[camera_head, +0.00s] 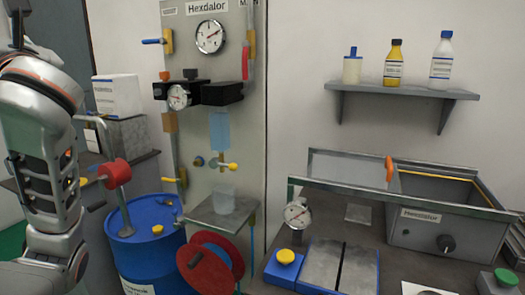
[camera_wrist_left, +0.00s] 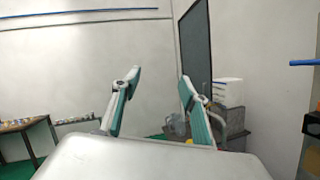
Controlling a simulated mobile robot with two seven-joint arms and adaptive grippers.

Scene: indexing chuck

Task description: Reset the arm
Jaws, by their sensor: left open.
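My left arm (camera_head: 45,150) rises along the left edge of the head view, with its upper end near the top left corner. My left gripper is outside the head view. In the left wrist view my left gripper (camera_wrist_left: 159,80) shows two teal and grey fingers spread well apart, with nothing between them. They are raised in front of a pale wall, touching nothing visible. My right gripper is in neither view.
A tall panel (camera_head: 208,115) with gauges and valves stands right of my arm. A blue drum (camera_head: 146,245) with a red-handled pump stands below. A workbench (camera_head: 385,250) and a bottle shelf (camera_head: 400,91) are at right. A dark upright board (camera_wrist_left: 195,45) stands beyond the fingers.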

